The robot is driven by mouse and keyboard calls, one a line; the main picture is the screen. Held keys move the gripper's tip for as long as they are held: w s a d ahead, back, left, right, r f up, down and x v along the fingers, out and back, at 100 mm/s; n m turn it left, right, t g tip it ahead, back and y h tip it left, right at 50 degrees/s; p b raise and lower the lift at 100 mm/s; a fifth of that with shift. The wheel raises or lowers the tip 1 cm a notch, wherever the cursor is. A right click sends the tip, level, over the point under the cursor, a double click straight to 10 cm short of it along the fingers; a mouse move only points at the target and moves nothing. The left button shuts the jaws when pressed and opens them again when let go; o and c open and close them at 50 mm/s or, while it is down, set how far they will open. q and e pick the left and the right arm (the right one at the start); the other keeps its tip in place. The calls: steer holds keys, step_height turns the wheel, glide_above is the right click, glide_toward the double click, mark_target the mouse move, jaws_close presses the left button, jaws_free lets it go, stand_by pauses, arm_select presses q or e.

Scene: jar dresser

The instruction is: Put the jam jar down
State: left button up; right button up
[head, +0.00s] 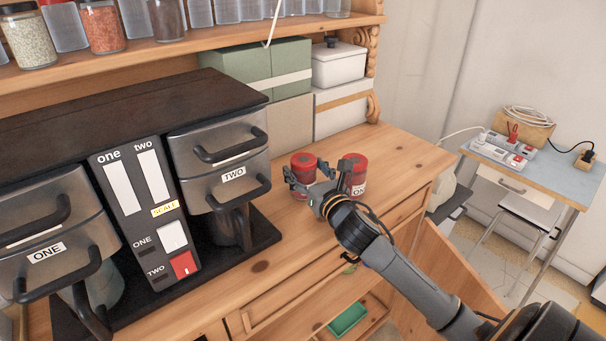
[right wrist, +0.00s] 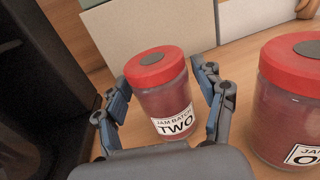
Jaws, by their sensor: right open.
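The jam jar labelled TWO (right wrist: 163,98), with red contents and a red lid, stands upright on the wooden dresser top. In the head view its red lid (head: 303,160) shows beyond my right gripper (head: 311,184), which hides part of the jar. My right gripper is open, with one finger on each side of this jar. In the right wrist view a gap shows beside the right finger; contact on the left is hard to tell. A second jam jar, labelled ONE (head: 357,180), stands just to the right, also upright with a red lid (right wrist: 292,62). My left gripper is out of view.
A double machine (head: 128,190) with drawers labelled ONE and TWO stands left of the jars. Green (head: 290,66) and white boxes (head: 340,108) stand behind them. The dresser top (head: 405,150) is clear to the right. A drawer and a lower compartment are below the front edge.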

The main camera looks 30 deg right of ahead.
steer(key=shift+w+d+r+p, duration=0.1)
steer(key=shift+w+p, duration=0.35)
steer(key=shift+w, duration=0.25)
steer(key=w, duration=0.2)
steer(key=w+p, duration=0.1)
steer(key=shift+w+d+f, duration=0.15)
steer(key=shift+f, duration=0.1)
steer(key=shift+w+f, duration=0.1)
steer(key=shift+w, duration=0.1)
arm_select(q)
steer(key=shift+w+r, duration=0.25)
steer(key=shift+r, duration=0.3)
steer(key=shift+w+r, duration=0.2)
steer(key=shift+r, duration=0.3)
arm_select(e)
steer(key=shift+s, duration=0.1)
steer(key=shift+c, duration=0.4)
jaws_close()
